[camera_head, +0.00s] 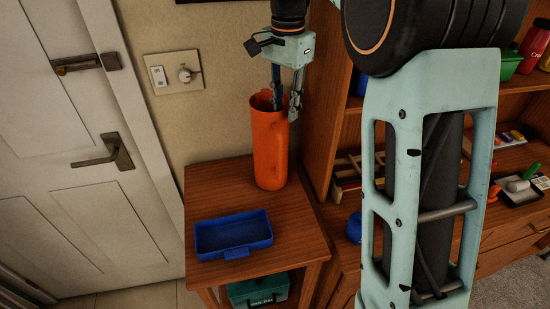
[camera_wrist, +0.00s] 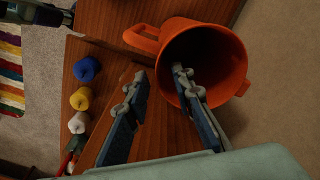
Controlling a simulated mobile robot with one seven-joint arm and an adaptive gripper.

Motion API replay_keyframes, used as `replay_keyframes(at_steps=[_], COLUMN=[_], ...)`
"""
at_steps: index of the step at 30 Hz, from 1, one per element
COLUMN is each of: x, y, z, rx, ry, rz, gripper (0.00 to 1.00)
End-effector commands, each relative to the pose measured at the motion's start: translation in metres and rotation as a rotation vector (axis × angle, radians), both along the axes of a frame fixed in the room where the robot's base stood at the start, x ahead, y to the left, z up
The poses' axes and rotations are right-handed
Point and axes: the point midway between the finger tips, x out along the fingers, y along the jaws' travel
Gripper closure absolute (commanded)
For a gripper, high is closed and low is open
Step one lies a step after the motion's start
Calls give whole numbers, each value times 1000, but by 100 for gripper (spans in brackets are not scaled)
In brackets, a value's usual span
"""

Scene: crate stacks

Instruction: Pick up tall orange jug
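The tall orange jug (camera_head: 268,150) stands upright on the small wooden table, near the wall. In the wrist view I look into the open mouth of the jug (camera_wrist: 222,50), with its handle (camera_wrist: 140,38) at the upper left. My gripper (camera_head: 286,111) is above the jug and pointing down at its rim. In the wrist view the fingers of my gripper (camera_wrist: 159,76) are apart, one over or inside the mouth and the other outside the wall. The near rim lies between them. I cannot tell whether either finger touches the jug.
A blue open box (camera_head: 208,240) sits in front of the jug on the wooden table (camera_head: 285,245). A green box (camera_head: 258,290) is on the level below. A wooden shelf (camera_head: 318,120) with several items stands close on the right. A door (camera_head: 70,150) is at left.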

Motion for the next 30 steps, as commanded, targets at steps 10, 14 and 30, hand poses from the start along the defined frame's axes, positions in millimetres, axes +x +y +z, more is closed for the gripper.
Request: replay_keyframes(at_steps=[10,14,30], x=[-1,-3,-2], y=[0,2,4], z=[-39,-55,-89], rx=[0,0,0], ry=[1,3,-1], rz=[-2,-1,-3], gripper=[77,77,81])
